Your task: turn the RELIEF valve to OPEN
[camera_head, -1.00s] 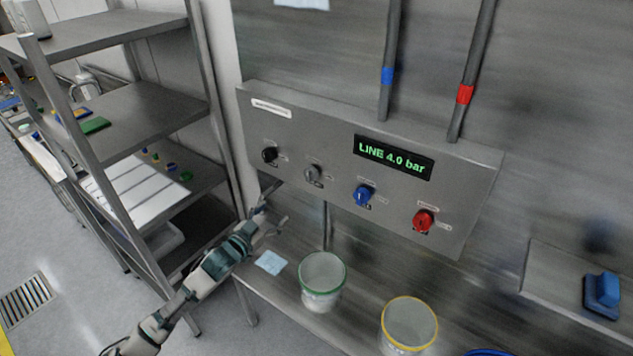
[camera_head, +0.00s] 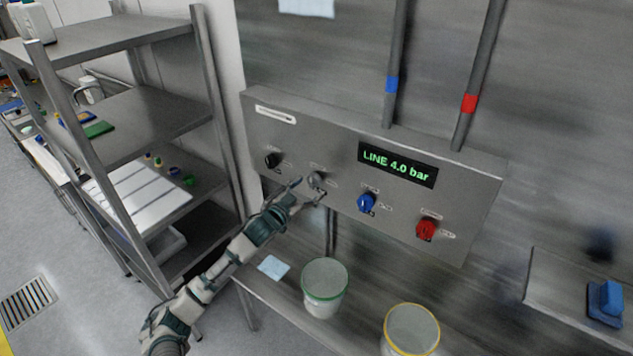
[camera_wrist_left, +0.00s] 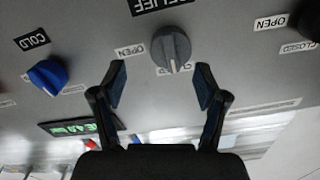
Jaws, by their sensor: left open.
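The RELIEF valve is a grey knob (camera_wrist_left: 171,48) under a black RELIEF label in the left wrist view. Its OPEN label is on the left and its CLOSED label on the lower right. The knob's pale mark points down, close to CLOSED. In the head view the grey knob (camera_head: 316,180) is second from the left on the panel. My left gripper (camera_wrist_left: 161,84) is open and empty, its fingertips just short of the knob, one to each side. In the head view the left gripper (camera_head: 309,190) is at the knob's lower left. My right gripper is not in view.
A black knob (camera_head: 272,160) sits left of the grey one; a blue knob (camera_head: 366,203) and a red knob (camera_head: 426,229) sit to its right. A display (camera_head: 398,164) reads LINE 4.0 bar. Buckets (camera_head: 325,287) stand below, and a shelf rack (camera_head: 150,110) is left.

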